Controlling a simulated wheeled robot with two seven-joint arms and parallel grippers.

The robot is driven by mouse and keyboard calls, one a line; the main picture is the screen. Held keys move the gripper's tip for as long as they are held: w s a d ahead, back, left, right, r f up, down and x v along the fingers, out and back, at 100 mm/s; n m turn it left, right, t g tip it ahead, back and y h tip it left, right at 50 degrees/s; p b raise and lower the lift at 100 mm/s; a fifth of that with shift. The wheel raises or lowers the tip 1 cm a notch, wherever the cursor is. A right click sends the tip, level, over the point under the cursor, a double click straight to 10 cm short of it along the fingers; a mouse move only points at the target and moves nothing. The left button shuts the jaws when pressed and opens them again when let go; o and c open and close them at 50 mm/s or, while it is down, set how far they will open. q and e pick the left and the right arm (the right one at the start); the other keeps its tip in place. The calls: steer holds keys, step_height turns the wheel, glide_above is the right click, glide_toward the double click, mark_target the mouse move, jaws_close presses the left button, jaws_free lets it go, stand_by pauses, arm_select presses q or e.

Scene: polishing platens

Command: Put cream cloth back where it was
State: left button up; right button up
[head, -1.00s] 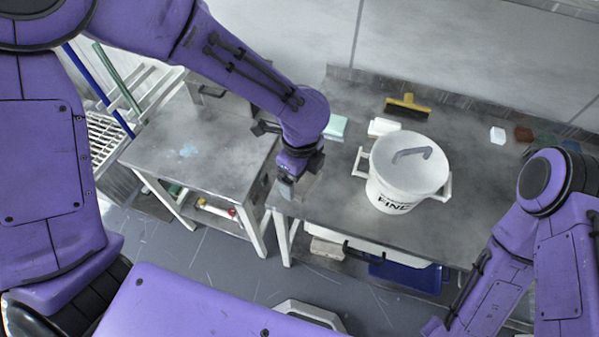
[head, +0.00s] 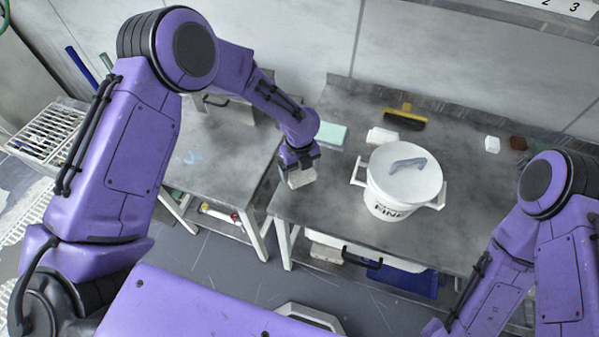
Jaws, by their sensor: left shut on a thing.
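My left gripper (head: 299,164) is shut on a small pale piece that looks like the cream cloth (head: 302,179). It holds it over the left end of the long grey table (head: 335,222), left of the white bucket. The jaws and wrist cover part of the cloth. I cannot tell whether the cloth touches the tabletop. My right arm comes in at the right, but its gripper is out of view.
A lidded white bucket (head: 404,178) stands mid-table. Behind it are a pale green cloth (head: 331,134), a white piece (head: 381,136) and a yellow-backed brush (head: 405,116). A lower side table (head: 235,150) is at left. The table's front left is clear.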

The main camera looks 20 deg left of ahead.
mark_target(299, 171)
arm_select(q)
step_height(299, 171, down, 3)
steer(key=shift+r, duration=0.1)
steer(key=shift+f, duration=0.25)
steer(key=o, duration=0.7)
steer(key=shift+o, duration=0.2)
steer(key=shift+r, duration=0.15)
step_height(299, 171, up, 12)
steer(key=shift+r+b, duration=0.1)
steer(key=shift+b, duration=0.6)
